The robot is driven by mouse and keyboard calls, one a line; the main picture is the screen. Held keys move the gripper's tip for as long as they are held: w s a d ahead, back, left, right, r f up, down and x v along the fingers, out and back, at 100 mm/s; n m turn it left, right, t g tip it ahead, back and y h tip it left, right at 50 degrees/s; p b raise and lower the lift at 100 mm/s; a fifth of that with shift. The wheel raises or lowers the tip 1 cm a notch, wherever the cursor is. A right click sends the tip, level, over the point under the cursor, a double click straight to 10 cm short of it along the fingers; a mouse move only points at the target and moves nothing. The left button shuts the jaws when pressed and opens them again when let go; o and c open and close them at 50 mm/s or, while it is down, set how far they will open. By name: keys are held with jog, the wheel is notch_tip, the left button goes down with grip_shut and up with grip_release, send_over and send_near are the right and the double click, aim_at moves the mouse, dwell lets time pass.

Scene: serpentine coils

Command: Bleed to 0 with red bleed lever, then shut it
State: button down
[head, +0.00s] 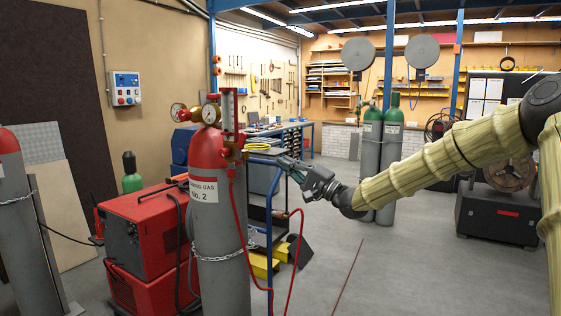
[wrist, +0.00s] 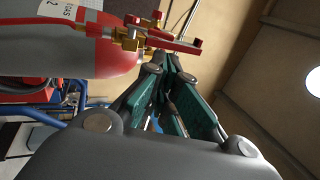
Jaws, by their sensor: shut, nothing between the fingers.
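A grey gas cylinder with a red top (head: 207,150), labelled No. 2, stands upright left of centre in the head view. In the wrist view a red lever (wrist: 178,44) reaches right from brass fittings (wrist: 128,38).
A red hose (head: 238,225) hangs from the fittings. A chain (head: 222,257) girds the cylinder. A red welding machine (head: 140,235) stands to the left and a blue-framed cart (head: 272,205) behind. Two green-topped cylinders (head: 392,128) stand further back.

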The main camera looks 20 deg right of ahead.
aim_at(242, 146)
jog(key=p+x, duration=0.4)
jog(key=x, duration=0.8)
jog(key=shift+w, duration=0.1)
